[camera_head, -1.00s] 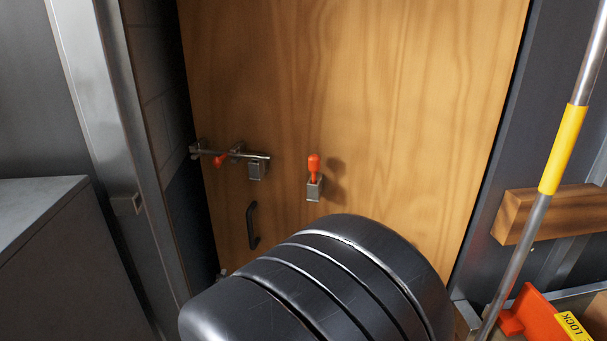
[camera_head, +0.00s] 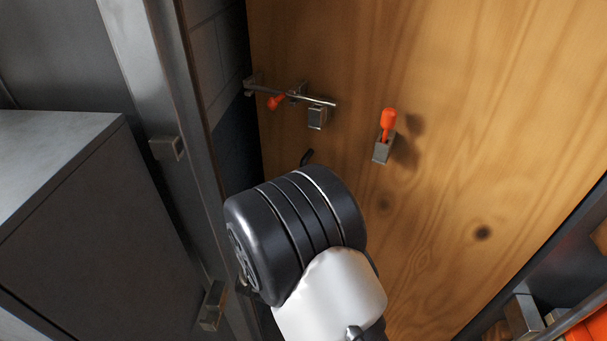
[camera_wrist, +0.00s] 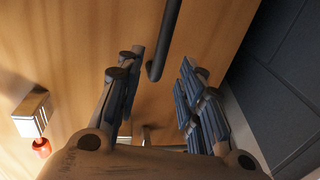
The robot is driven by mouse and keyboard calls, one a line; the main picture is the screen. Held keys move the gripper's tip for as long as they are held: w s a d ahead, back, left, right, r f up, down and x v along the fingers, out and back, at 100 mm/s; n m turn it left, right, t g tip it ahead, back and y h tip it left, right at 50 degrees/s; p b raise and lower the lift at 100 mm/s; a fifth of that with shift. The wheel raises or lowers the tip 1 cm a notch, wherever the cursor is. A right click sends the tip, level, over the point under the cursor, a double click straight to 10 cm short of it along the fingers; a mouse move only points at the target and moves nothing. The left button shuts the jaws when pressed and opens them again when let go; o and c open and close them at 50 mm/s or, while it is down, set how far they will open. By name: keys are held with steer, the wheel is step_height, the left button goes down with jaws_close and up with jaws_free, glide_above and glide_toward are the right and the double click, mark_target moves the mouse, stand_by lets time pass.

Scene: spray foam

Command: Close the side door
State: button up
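The wooden side door (camera_head: 470,130) stands ajar. A brick wall shows through the gap between its left edge and the metal frame (camera_head: 150,75). Its dark handle (camera_head: 307,157) is mostly hidden behind my arm in the head view. In the wrist view the handle (camera_wrist: 167,40) runs down from the top edge, and its lower end lies between my fingertips. My gripper (camera_wrist: 163,65) is open, with fingers apart on either side of that end. I see no finger touching it and cannot tell the depth. The gripper is hidden in the head view.
A sliding bolt (camera_head: 305,95) with a red knob and a bracket holding a red-handled pin (camera_head: 387,120) are on the door. A grey cabinet (camera_head: 85,215) stands at left. Metal catches (camera_head: 167,149) sit on the frame. Orange items lie at lower right.

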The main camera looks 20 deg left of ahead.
steer(key=w, duration=0.5)
steer(key=w+b, duration=0.1)
steer(key=w, duration=0.1)
steer(key=shift+w+a, duration=0.2)
steer(key=shift+a, duration=0.1)
steer(key=shift+c, duration=0.5)
jaws_close()
